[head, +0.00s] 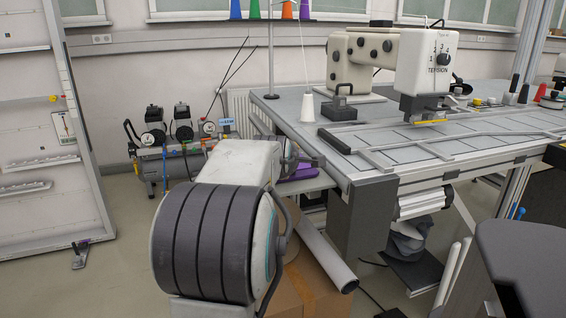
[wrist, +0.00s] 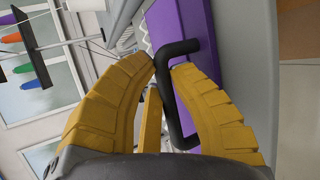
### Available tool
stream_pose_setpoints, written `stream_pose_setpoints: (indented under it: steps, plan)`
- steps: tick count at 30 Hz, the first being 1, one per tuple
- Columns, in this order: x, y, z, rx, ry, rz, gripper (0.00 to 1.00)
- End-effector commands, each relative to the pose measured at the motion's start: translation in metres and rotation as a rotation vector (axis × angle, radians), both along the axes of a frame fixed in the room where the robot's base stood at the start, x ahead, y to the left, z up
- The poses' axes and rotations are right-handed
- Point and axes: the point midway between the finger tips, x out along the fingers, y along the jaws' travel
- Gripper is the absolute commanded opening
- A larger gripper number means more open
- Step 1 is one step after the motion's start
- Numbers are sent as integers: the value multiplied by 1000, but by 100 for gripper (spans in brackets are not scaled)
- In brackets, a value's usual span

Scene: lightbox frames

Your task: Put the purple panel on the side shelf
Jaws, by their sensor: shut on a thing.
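The purple panel (wrist: 185,28) shows behind my fingers in the wrist view, with a black loop handle (wrist: 180,47) on its face. My gripper (wrist: 168,70) has its two yellow fingers closed around the handle's bar. In the head view a strip of the panel (head: 304,171) shows just right of my arm, at the left end of the sewing table; my arm hides the rest and my gripper. The grey side shelf (head: 312,185) shows beside and below that strip. I cannot tell whether the panel touches it.
The sewing table (head: 300,104) with a large white machine (head: 425,62) stands to the right. A white roll (head: 326,255) and a cardboard box (head: 303,290) are below the shelf. Compressors (head: 168,140) stand by the back wall. The floor at left is mostly clear.

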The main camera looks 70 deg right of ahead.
Motion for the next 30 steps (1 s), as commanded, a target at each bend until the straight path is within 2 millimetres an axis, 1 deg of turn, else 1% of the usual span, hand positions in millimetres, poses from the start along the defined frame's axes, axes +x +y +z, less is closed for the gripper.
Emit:
stream_pose_setpoints:
  steps: [1,2,6,9,16,20,23,29,30]
  plan:
    - [0,0,1,-2,-1,0,0]
    - [0,0,0,2,1,1,21]
    - [0,0,0,1,1,1,34]
    - [0,0,0,1,1,1,41]
    - [0,0,0,1,1,1,41]
    - [-1,5,4,0,1,0,41]
    - [-3,15,9,-1,1,1,41]
    - [-8,43,24,-3,0,1,41]
    - [-10,49,29,-1,1,1,41]
